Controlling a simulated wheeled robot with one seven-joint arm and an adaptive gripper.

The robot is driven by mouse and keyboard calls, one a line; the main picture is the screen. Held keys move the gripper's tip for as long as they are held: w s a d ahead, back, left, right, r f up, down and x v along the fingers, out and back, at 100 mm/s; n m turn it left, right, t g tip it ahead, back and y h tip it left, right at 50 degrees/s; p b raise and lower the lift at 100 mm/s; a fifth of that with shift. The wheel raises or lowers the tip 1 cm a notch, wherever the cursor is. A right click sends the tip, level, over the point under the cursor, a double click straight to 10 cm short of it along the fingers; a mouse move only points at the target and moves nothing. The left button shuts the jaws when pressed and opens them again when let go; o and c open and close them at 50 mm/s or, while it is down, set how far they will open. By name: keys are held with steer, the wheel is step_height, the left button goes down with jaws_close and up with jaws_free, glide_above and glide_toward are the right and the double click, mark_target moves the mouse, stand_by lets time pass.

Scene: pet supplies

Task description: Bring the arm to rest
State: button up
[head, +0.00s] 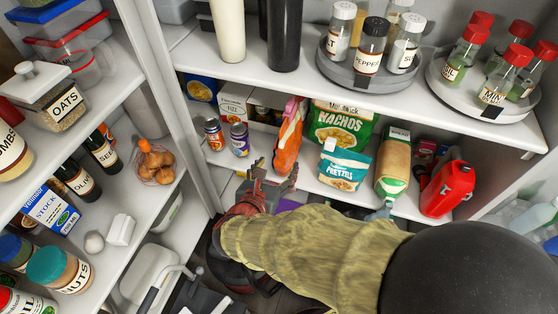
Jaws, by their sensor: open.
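My gripper (268,183) is in the middle of the head view, in front of the lower pantry shelf. Its two fingers stand apart and nothing shows between them. My arm reaches in from the lower right, covered by a yellowish sleeve. The fingertips are close to the front edge of the shelf, just below an orange bag (288,138). I cannot tell whether they touch the shelf or the bag.
The lower shelf holds two cans (214,134), a nachos bag (340,125), a pretzels bag (343,165), bread (393,163) and a red jug (447,189). Spice turntables (345,73) stand above. A left shelf holds jars and an onion bag (154,163). A grey bin stands below.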

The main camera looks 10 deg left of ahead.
stand_by(0.6)
steer(key=s+d+f+m+g+h, duration=0.1)
steer(key=s+d+m+g+h, duration=0.1)
steer(key=s+d+m+g, duration=1.05)
steer(key=s+d+r+m+t+y, duration=0.2)
steer(key=d+r+m, duration=0.5)
steer(key=m, duration=0.4)
steer(key=s+d+r+m+t+y, duration=0.1)
steer(key=d+r+m+t, duration=0.2)
steer(key=d+r+m, duration=0.3)
steer(key=shift+s+d+r+m+y, duration=0.4)
steer(key=shift+d+m, duration=1.35)
steer(key=shift+m, duration=0.7)
steer(key=shift+c, duration=0.3)
